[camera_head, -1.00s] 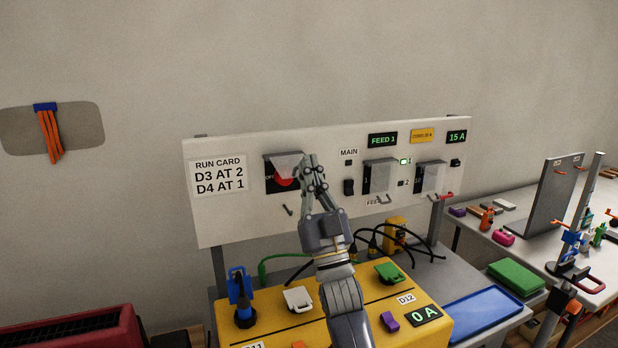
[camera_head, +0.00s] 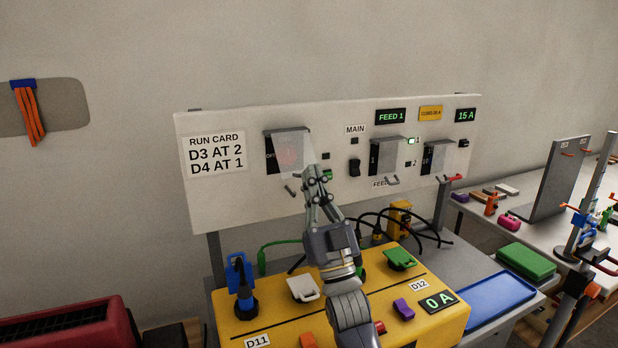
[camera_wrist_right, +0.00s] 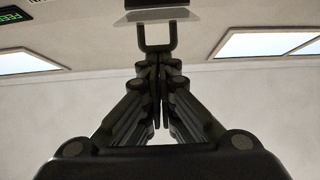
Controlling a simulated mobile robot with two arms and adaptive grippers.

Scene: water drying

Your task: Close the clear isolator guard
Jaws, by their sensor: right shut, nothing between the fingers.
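The clear isolator guard (camera_head: 297,150) is at the left of the white panel. It hangs down over the dark isolator plate (camera_head: 272,157), and the red knob (camera_head: 289,156) shows only faintly through it. My right gripper (camera_head: 312,170) is just right of the guard's lower right corner, fingers pointing up. It is shut and empty; I cannot tell whether it touches the guard. In the right wrist view the shut fingertips (camera_wrist_right: 158,68) are close below a dark U-shaped loop (camera_wrist_right: 157,38) under a pale plate. My left gripper is not in view.
Two more clear guards, the middle one (camera_head: 390,155) and the right one (camera_head: 437,157), are on the panel (camera_head: 225,200). A yellow box (camera_head: 380,285) with clips stands below. Black cables (camera_head: 400,218) loop behind it. A blue tray (camera_head: 490,302) lies at right.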

